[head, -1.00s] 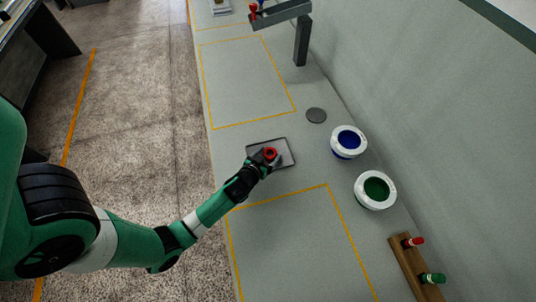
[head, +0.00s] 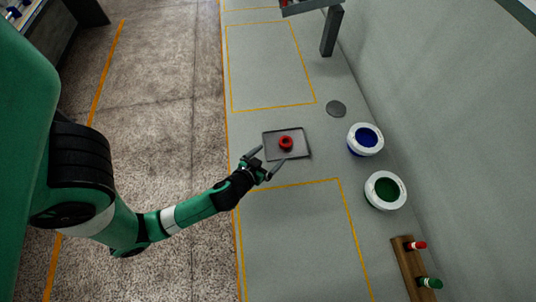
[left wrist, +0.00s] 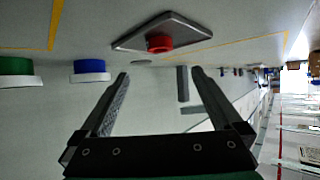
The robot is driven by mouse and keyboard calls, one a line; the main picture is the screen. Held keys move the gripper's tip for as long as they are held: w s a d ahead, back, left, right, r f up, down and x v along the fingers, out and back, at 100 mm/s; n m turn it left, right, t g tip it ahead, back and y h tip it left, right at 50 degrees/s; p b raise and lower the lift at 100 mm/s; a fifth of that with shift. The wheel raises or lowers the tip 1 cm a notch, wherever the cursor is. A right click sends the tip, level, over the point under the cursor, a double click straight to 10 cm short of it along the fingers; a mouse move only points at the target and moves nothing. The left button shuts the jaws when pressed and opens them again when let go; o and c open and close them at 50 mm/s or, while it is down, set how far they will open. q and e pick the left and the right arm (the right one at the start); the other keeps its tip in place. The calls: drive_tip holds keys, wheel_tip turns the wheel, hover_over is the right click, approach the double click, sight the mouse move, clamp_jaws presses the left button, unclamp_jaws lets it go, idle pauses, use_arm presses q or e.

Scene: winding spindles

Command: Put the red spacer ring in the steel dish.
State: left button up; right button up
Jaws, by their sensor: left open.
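The red spacer ring (head: 286,143) lies inside the square, shallow, grey steel dish (head: 304,152), near its middle. In the left wrist view, which is upside down, the ring (left wrist: 159,43) shows against the dish (left wrist: 190,25). My left gripper (head: 269,157) is open and empty, at the dish's near side, its fingers apart from the ring. Its two spread fingers (left wrist: 160,75) also show in the left wrist view with nothing between them. My right gripper is not in view.
A flat grey disc (head: 336,108) lies beyond the dish. White-rimmed blue (head: 366,139) and green (head: 385,190) round containers stand to the right. A wooden rack (head: 412,268) holds red and green pegs. A grey post (head: 331,32) stands at the back. Yellow-outlined areas are clear.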

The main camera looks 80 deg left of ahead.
use_arm(q)
drive_tip(key=shift+s+d+r, duration=0.15)
drive_tip(key=w+d+r+m+t+h, duration=0.1)
drive_tip(key=w+d+r+t, duration=0.15)
drive_tip(key=w+r, duration=0.65)
drive_tip(key=w+d+r+m+t, duration=0.15)
drive_tip(key=w+r+t, duration=0.25)
drive_tip(key=r, duration=0.9)
drive_tip(key=w+d+r+t+h, duration=0.1)
drive_tip(key=w+d+r+t, duration=0.2)
drive_tip(key=w+r, duration=0.6)
drive_tip(key=s+d+r+m+t+h, duration=0.2)
drive_tip(key=s+d+r, duration=0.1)
drive_tip(key=r, duration=0.8)
drive_tip(key=s+d+r+m+t+h, duration=0.2)
drive_tip(key=s+d+r+t+h, duration=0.1)
drive_tip(key=r, duration=0.8)
drive_tip(key=s+d+r+m+t+h, duration=0.2)
drive_tip(key=s+d+r+t+h, duration=0.1)
drive_tip(key=r, duration=0.8)
drive_tip(key=shift+s+d+r+m, duration=0.2)
drive_tip(key=shift+s+d+m, duration=0.15)
drive_tip(key=shift+s+d, duration=0.5)
drive_tip(key=shift+t, duration=0.25)
